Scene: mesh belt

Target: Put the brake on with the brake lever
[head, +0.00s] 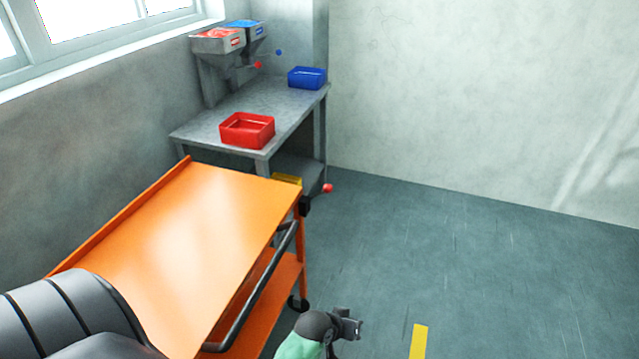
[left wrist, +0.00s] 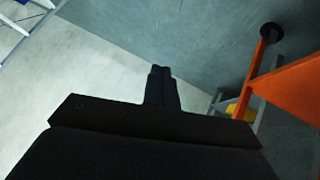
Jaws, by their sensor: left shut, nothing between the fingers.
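The orange cart (head: 190,230) stands at the left in the head view. A red ball knob (head: 327,188) sticks out just right of the cart's far right corner, by a black block (head: 304,206). It looks like the brake lever's end. My left gripper (head: 352,326) is at the bottom centre, right of the cart and well apart from the knob. Its fingers (left wrist: 161,72) are shut and empty in the left wrist view. There the cart's orange leg (left wrist: 256,68) shows at the right, and the knob cannot be made out. My right gripper is not in view.
A black push handle (head: 255,297) runs along the cart's right side. A grey table (head: 215,115) behind holds a red bin (head: 247,130) and a blue bin (head: 306,77). Open floor (head: 480,260) lies to the right, with a yellow strip (head: 418,342).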

